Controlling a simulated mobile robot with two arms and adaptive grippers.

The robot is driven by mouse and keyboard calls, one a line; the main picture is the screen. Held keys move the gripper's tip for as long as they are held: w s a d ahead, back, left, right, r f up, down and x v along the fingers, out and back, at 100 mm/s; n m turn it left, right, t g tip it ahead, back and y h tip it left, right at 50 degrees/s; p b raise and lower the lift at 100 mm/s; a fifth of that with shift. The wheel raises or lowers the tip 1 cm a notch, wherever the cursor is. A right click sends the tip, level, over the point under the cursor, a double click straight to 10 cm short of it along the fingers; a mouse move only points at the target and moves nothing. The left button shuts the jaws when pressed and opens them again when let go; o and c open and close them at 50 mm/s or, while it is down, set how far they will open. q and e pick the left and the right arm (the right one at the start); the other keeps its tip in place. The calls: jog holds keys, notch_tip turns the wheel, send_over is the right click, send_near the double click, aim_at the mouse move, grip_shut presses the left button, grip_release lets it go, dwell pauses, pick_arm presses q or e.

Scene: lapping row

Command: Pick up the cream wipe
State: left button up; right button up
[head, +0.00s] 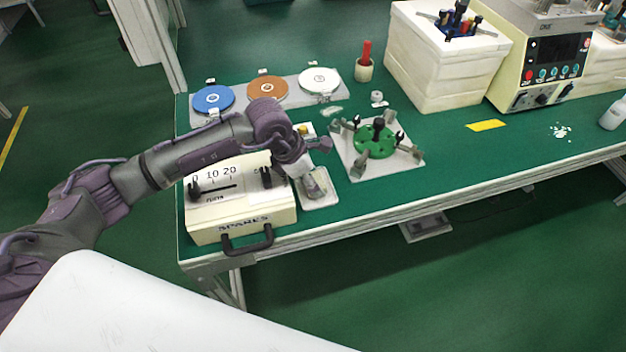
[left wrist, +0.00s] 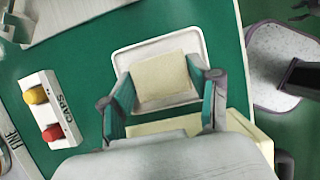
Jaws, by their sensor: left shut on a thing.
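The cream wipe (left wrist: 161,77) is a flat, pale square block between the two fingers of my left gripper (left wrist: 163,88) in the left wrist view. The fingers close on its left and right sides. The wipe shows over a small white tray (left wrist: 157,48); I cannot tell whether it touches the tray. In the head view my left gripper (head: 313,184) points down at the same tray (head: 325,202), and its fingers largely hide the wipe. My right gripper is in neither view.
A cream SPARES box (head: 240,216) with a black handle stands left of the tray. A white CAPS holder (left wrist: 50,106) with yellow and red caps is close by. A green disc fixture (head: 375,142) stands to the right. The bench's front right is clear.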

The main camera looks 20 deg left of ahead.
aim_at(321, 179)
pick_arm(q)
notch_tip(321, 179, up, 4)
jog(key=shift+f+b, duration=0.1)
jog(key=shift+b, duration=0.2)
jog(key=w+d+r+b, duration=0.1)
jog(key=w+d+r, duration=0.2)
jog(key=d+r, duration=0.3)
jog(key=d, duration=0.5)
jog(key=shift+r+b, duration=0.3)
jog(key=shift+b, duration=0.05)
